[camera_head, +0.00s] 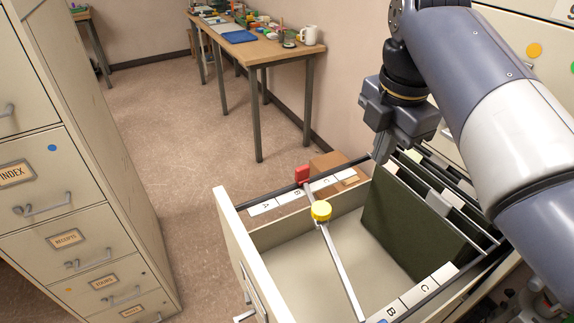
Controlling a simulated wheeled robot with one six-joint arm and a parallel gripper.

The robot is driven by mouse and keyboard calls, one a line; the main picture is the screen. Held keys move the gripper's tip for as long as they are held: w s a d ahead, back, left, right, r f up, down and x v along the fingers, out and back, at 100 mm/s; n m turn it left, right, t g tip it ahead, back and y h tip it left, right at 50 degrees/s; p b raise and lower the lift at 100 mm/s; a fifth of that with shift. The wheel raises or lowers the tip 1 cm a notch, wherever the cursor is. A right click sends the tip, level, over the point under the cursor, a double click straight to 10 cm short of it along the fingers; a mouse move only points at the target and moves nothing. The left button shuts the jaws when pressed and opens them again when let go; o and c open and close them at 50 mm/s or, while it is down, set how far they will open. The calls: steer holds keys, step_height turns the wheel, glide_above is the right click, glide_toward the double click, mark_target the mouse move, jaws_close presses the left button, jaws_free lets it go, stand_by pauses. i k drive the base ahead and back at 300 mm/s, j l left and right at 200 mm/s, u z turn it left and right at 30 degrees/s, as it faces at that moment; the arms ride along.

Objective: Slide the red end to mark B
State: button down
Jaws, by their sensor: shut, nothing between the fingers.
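The red end (303,174) of a metal crossbar (343,270) sits on the far rail of an open drawer, near the boundary between mark B (295,193) and mark C (324,183). Mark A (264,206) lies to the left. The blue end (384,321) is partly cut off at the bottom, by the near rail's labels. My gripper (380,158) is shut and empty, pointing down beside the far rail, right of the red end and apart from it.
Dark green hanging folders (408,215) fill the drawer's right part, close below my gripper. The drawer floor (290,255) left of them is bare. A filing cabinet (70,190) stands at left; a cluttered table (260,48) stands behind.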

mark_target(303, 173)
steer(key=k+j, duration=0.1)
steer(key=j, duration=0.35)
steer(key=k+j+u, duration=0.1)
steer(key=j, duration=0.35)
steer(key=i+j+z, duration=0.1)
steer(key=j+z, duration=0.3)
steer(key=i+j+z, duration=0.1)
steer(key=j+z, duration=0.25)
steer(key=j, duration=0.15)
